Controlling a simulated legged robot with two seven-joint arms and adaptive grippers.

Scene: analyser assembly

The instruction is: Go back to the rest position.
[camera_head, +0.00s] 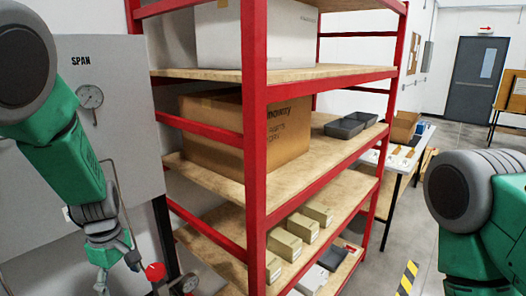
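My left arm comes in from the left in the head view and hangs down in front of the grey panel. My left gripper (102,284) is low at the left, small and partly cut off by the dark parts around it, so I cannot see whether its fingers are apart. No held object shows there. My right arm is at the right edge, green with a dark joint. Its gripper is outside the picture.
A red shelf rack (254,110) holds a cardboard box (215,135), grey bins (344,128) and small boxes. Open floor (410,230) lies between rack and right arm.

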